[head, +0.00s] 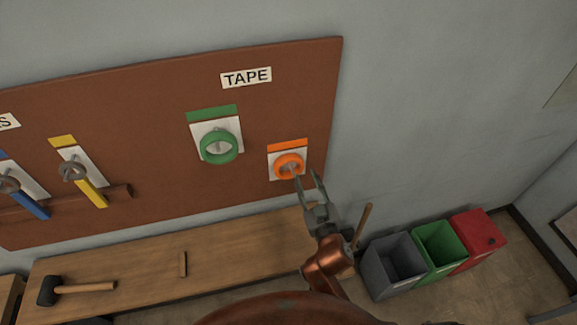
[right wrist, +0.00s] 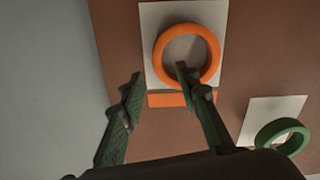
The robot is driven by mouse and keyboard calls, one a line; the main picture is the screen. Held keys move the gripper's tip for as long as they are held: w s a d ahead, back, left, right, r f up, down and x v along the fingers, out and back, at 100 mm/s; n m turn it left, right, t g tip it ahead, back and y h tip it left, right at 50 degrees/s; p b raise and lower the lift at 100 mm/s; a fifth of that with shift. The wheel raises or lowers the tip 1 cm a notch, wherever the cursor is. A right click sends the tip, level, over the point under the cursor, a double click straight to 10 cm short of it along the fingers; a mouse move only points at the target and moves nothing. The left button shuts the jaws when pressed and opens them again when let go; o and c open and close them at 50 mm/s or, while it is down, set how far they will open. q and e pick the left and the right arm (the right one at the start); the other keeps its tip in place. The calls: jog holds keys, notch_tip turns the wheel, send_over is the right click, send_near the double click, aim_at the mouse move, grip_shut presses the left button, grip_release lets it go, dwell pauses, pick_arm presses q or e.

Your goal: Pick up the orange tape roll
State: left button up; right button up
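The orange tape roll (head: 289,165) hangs on a white card on the brown board, below an orange label. It also shows in the right wrist view (right wrist: 187,54), where one fingertip overlaps the lower part of its ring. My right gripper (head: 305,178) is open just in front of the roll, its fingers pointing at the board. In the right wrist view the gripper (right wrist: 160,80) has its fingers well apart, one over the roll and one to the left of it. Nothing is held between them. Whether the finger touches the roll cannot be told. My left gripper is not in view.
A green tape roll (head: 219,147) hangs left of the orange one. Below is a wooden bench (head: 150,270) with a mallet (head: 75,288). Grey (head: 392,262), green (head: 440,247) and red (head: 478,240) bins stand on the floor at right.

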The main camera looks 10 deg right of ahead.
aim_at(301, 165)
jog(key=w, duration=0.1)
jog(key=w+p, duration=0.1)
jog(key=w, duration=0.3)
jog(key=shift+w+a+r+p, duration=0.1)
jog(key=shift+w+r+p, duration=0.1)
jog(key=shift+r+p, duration=0.15)
jog(key=shift+w+f, duration=0.1)
jog(key=shift+w, duration=0.1)
jog(key=shift+s, duration=0.1)
jog(key=shift+c, duration=0.5)
grip_shut()
